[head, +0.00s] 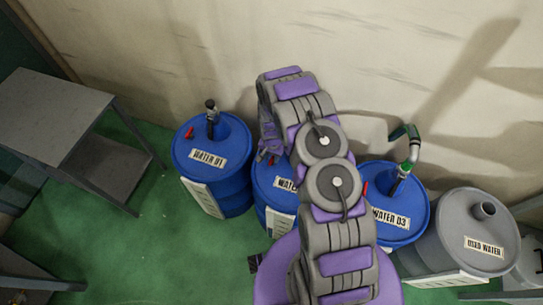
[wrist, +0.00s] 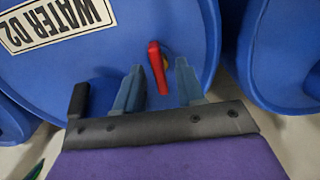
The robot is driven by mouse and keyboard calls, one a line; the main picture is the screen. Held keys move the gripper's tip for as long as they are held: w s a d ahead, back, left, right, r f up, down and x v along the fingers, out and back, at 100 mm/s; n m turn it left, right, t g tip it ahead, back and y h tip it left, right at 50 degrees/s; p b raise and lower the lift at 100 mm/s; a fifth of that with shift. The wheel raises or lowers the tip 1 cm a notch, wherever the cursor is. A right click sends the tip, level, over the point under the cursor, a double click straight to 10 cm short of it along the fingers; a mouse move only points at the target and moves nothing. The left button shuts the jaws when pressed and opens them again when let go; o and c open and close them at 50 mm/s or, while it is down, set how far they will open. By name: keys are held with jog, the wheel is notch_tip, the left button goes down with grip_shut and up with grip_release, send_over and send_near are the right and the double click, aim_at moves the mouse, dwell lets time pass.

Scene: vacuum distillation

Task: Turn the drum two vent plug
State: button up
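The drum two, a blue drum labelled WATER 02 (head: 262,186), stands in the middle of the row in the head view, partly hidden by my arm. Its lid (wrist: 110,55) fills much of the wrist view. The vent plug has a red lever handle (wrist: 157,68) with a small yellowish part beside it, near the drum's rim. My gripper (wrist: 160,78) is open, with one grey-blue finger on each side of the red handle and a visible gap to both. In the head view my gripper (head: 269,150) is above this drum, mostly hidden by the arm.
Blue drum WATER 01 (head: 230,150) stands to the left. Blue drum WATER 03 (head: 408,222), with a pipe fitting (head: 411,150), and the grey USED WATER drum (head: 455,232) stand to the right. A wall (head: 150,60) is behind. A grey table (head: 50,110) is at left.

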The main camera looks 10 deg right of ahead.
aim_at(272, 158)
notch_tip(272, 158, up, 17)
jog(key=p, duration=0.3)
jog(key=shift+s, duration=0.1)
dwell(0.7)
